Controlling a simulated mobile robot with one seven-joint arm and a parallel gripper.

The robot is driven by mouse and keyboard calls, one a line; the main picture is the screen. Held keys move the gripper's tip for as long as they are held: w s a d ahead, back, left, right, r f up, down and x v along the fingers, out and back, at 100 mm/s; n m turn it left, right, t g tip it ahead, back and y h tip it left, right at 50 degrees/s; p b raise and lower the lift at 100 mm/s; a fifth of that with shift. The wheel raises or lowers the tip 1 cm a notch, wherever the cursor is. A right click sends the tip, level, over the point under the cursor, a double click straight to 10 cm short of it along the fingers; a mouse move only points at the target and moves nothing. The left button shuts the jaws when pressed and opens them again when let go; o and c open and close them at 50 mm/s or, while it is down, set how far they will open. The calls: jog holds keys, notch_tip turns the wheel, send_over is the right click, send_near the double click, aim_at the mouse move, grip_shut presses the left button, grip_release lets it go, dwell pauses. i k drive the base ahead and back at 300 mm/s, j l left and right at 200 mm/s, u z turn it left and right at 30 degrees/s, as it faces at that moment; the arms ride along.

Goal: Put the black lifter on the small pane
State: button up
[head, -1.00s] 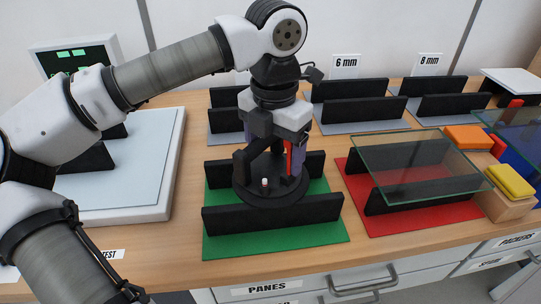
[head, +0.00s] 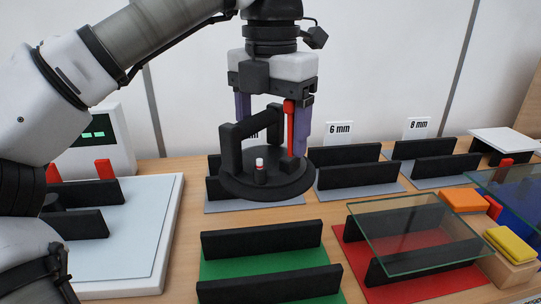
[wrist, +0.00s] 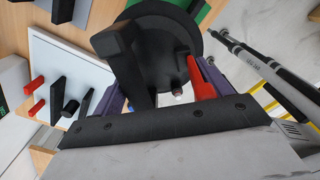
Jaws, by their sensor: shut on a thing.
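My gripper (head: 272,125) is shut on the black lifter (head: 265,182), its purple fingers either side of the handle. The lifter has a round black disc, an arched handle, a red lever and a small white-topped knob. It hangs with the disc roughly level, clear of the table, above and behind the green mat (head: 221,269). In the wrist view the lifter's disc (wrist: 160,60) shows beyond the fingers. A clear glass pane (head: 415,232) rests on black rails over the red mat (head: 357,266). Another pane (head: 505,182) is partly cut off at right; I cannot tell which is smaller.
The white test stand (head: 128,290) with black rails and red blocks is at left. Grey mats with black rails, marked by a 6 mm card (head: 339,132) and an 8 mm card (head: 417,128), line the back. Yellow (head: 510,245) and orange (head: 464,200) pads sit at right.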

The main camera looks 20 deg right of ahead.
aim_at(416, 225)
jog(key=k+j, duration=0.25)
jog(key=k, duration=0.2)
jog(key=k+j, duration=0.2)
jog(key=k, duration=0.3)
